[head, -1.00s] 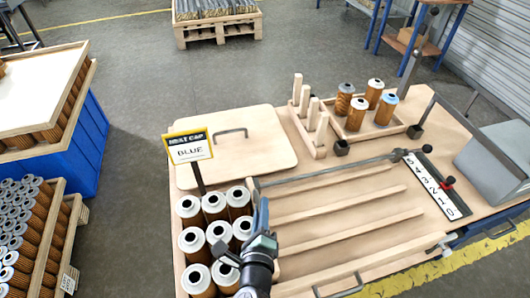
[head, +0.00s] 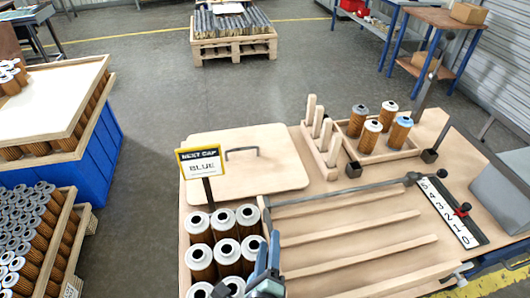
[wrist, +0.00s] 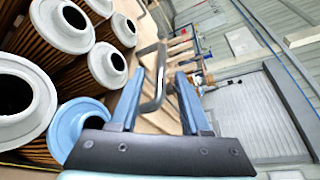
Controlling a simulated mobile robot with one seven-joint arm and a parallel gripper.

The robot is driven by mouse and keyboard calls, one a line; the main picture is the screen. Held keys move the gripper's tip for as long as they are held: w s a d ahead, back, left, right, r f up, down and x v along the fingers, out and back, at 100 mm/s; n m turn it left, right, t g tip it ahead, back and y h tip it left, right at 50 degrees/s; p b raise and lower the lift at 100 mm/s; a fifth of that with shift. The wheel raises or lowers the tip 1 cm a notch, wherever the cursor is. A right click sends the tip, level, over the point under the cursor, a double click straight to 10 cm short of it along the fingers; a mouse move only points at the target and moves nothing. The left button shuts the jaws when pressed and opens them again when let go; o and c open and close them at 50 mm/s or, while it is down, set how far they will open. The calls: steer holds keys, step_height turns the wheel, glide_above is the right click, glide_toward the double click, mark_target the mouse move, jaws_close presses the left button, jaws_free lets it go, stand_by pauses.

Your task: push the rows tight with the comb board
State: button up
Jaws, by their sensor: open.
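A wooden board with several upright pegs (head: 318,140) stands at the back middle of the table; it is the most comb-like thing I see. Filter cartridges (head: 225,253) with pale caps stand in rows in a wooden crate (head: 184,240) at the front left. My gripper (head: 267,254) is open and empty at the crate's right side, pointing up in the picture. The wrist view shows the open gripper (wrist: 160,88) beside the cartridges; one near cartridge has a blue cap (wrist: 78,130). A grey handle (wrist: 160,72) shows between the fingers, seemingly beyond them. The crate's front is out of view.
A flat lid (head: 275,178) with a handle lies behind the crate, by a "NEXT CAP BLUE" sign (head: 201,165). Wooden slats (head: 350,228) form empty lanes to the right. A tray (head: 355,150) holds several cartridges. A numbered strip (head: 447,208) and grey box (head: 500,185) lie right.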

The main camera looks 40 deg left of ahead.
steer(key=b+v, duration=0.1)
steer(key=v, duration=0.6)
steer(key=shift+f+b, duration=0.1)
steer(key=shift+b, duration=0.2)
steer(key=shift+s+d+r, duration=0.25)
steer(key=shift+s+d, duration=0.05)
steer(key=shift+s, duration=0.15)
